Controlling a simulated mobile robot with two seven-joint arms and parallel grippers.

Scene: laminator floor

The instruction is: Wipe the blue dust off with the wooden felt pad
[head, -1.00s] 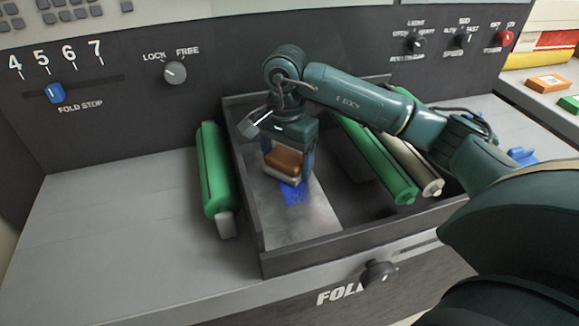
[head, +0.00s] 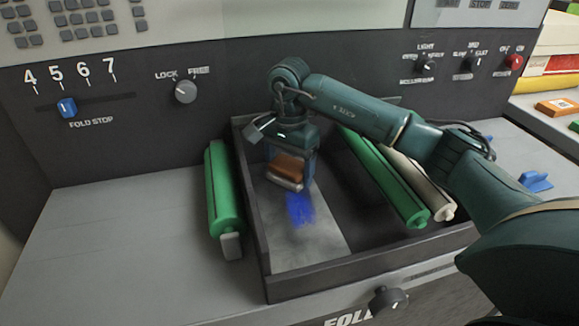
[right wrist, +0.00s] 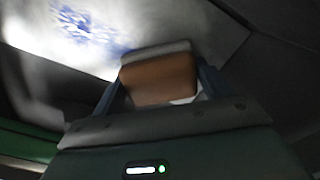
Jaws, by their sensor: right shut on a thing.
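The wooden felt pad (head: 287,170) is a brown block with a pale underside. My right gripper (head: 290,165) is shut on it, over the metal plate in the tray. The pad also shows between the fingers in the right wrist view (right wrist: 160,78). The blue dust (head: 299,208) is a patch on the grey metal plate (head: 315,245), just in front of the pad. The dust also shows at the upper left of the right wrist view (right wrist: 85,28). Whether the pad touches the plate is hard to tell. My left gripper is not in view.
The plate lies in a dark walled tray (head: 370,270). A green roller (head: 222,190) lies outside its left wall. Another green roller (head: 385,180) and a cream roller (head: 430,192) lie at its right. A knobbed panel stands behind. The counter at left is clear.

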